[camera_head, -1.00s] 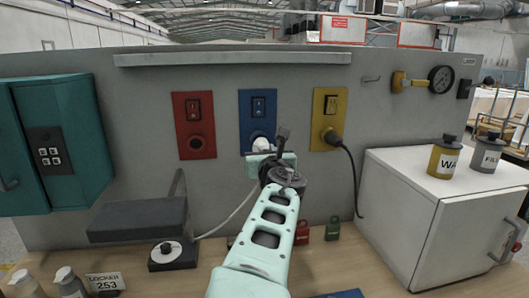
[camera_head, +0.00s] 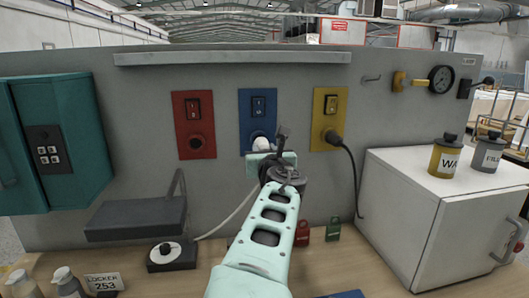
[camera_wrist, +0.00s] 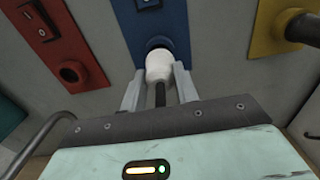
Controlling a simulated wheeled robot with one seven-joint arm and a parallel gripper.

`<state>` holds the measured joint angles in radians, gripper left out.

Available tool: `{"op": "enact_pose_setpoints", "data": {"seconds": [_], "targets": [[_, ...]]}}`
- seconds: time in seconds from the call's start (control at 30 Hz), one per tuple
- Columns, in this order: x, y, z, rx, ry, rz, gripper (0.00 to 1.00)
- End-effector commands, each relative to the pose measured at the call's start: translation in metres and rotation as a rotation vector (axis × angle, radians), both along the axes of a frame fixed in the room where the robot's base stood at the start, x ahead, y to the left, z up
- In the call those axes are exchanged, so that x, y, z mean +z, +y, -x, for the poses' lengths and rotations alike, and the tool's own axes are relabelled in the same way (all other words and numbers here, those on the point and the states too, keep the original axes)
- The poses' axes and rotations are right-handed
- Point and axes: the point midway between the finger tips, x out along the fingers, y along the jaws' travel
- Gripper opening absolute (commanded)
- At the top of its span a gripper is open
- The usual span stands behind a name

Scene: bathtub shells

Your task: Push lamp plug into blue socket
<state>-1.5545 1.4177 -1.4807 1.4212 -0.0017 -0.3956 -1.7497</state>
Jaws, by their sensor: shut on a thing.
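The white lamp plug (camera_wrist: 159,66) is between the two fingers of my gripper (camera_wrist: 159,84), which is shut on it. In the wrist view its front end is at the round opening of the blue socket (camera_wrist: 160,40); I cannot tell how deep it sits. In the head view the blue socket panel (camera_head: 258,105) is on the grey wall, with the plug (camera_head: 262,145) showing white just above my gripper (camera_head: 267,157). A pale cord runs from the plug area down left to the lamp base (camera_head: 172,257), a dark block with a white round top.
A red socket panel (camera_head: 194,125) is to the left, its hole empty. A yellow panel (camera_head: 329,118) to the right holds a dark plug with a hanging cable. A teal cabinet (camera_head: 65,140) is far left, a white box (camera_head: 440,200) right.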

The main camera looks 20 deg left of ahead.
Motion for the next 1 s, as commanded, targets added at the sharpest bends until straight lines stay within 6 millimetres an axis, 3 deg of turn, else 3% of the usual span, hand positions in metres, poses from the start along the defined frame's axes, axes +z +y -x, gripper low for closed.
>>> {"op": "enact_pose_setpoints", "data": {"seconds": [1.0], "targets": [[0.0002,0.0057,-0.0099,-0.001,0.0,0.0,0.07]]}}
